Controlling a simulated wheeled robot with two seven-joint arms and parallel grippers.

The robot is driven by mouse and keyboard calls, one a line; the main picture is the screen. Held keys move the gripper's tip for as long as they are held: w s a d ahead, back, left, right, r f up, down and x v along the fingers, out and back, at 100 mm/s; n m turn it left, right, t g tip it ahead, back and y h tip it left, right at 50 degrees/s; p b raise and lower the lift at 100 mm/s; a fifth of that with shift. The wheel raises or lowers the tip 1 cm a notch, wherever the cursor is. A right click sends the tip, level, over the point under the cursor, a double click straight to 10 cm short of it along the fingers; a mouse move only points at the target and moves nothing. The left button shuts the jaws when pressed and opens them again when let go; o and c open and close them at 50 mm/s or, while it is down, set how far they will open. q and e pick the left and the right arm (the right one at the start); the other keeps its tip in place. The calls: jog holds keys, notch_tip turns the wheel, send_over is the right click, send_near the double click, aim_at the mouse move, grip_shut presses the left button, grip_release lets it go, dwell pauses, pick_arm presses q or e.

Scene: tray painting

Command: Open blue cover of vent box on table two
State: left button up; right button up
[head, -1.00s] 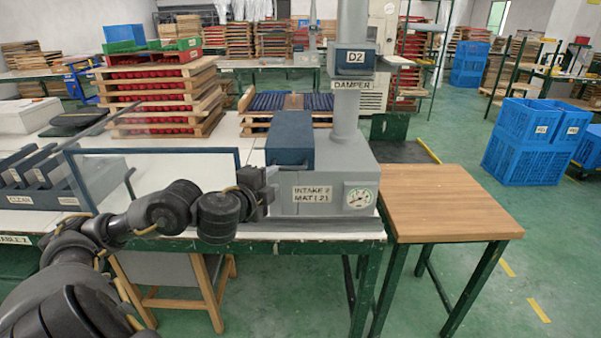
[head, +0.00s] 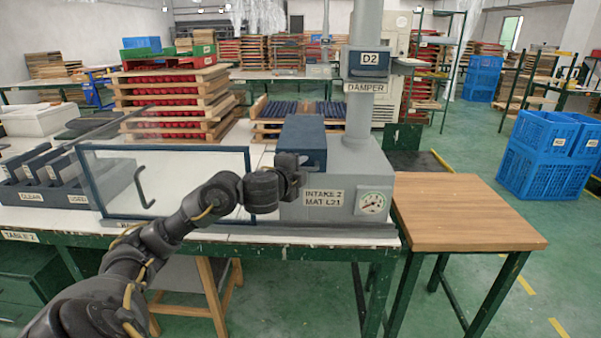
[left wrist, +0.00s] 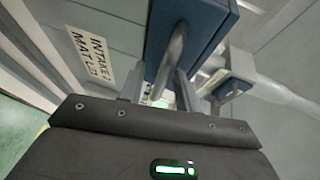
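The grey vent box (head: 345,180), labelled INTAKE 2 MAT L21, stands on table two (head: 210,237). Its blue cover (head: 303,135) lies shut on the box's left part. The cover also shows in the left wrist view (left wrist: 205,22), with a grey bar handle (left wrist: 175,50) on it. My left gripper (head: 296,168) is at the front of the cover. In the left wrist view its two fingers (left wrist: 160,88) stand apart, with the handle bar between them and a gap on the left side. Contact with the right finger is unclear. My right gripper is out of view.
A clear framed panel (head: 170,185) stands left of the box, behind my left arm. A grey duct pipe (head: 359,110) rises from the box, and a gauge (head: 372,204) is on its front. A bare wooden side table (head: 465,210) stands to the right.

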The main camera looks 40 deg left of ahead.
pick_arm(q)
grip_shut()
dwell(0.5)
